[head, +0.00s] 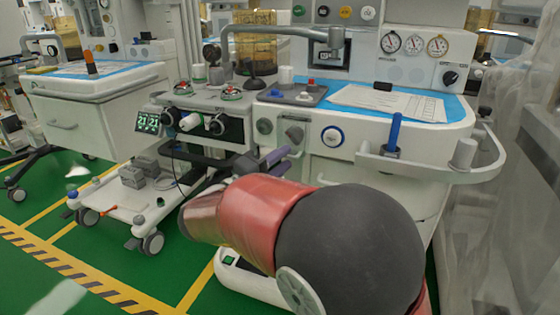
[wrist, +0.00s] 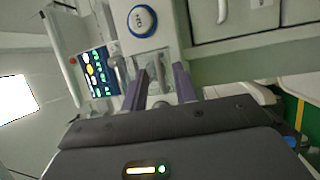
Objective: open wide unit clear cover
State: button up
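My gripper (head: 276,162) reaches toward the front of the middle cart (head: 345,165), beside its knobs and blue-ringed dial. In the wrist view my gripper (wrist: 160,72) has its two purple fingers apart. A pale panel with small grey parts shows between and beyond them. I cannot tell whether a finger touches it, and I see nothing clearly held. An amber see-through box (head: 255,45) stands at the back of the cart, behind a grey bent pipe. I cannot tell for certain which part is the wide unit's clear cover.
A blue-ringed dial (wrist: 142,20) and a lit screen (wrist: 100,72) lie close to my fingers. A rail with a blue post (head: 394,132) juts out at the cart's right. Another cart (head: 100,105) stands left. A clear plastic curtain (head: 505,200) hangs right. Green floor is free lower left.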

grip_shut()
jog(key=shift+r, duration=0.1)
dwell(0.3)
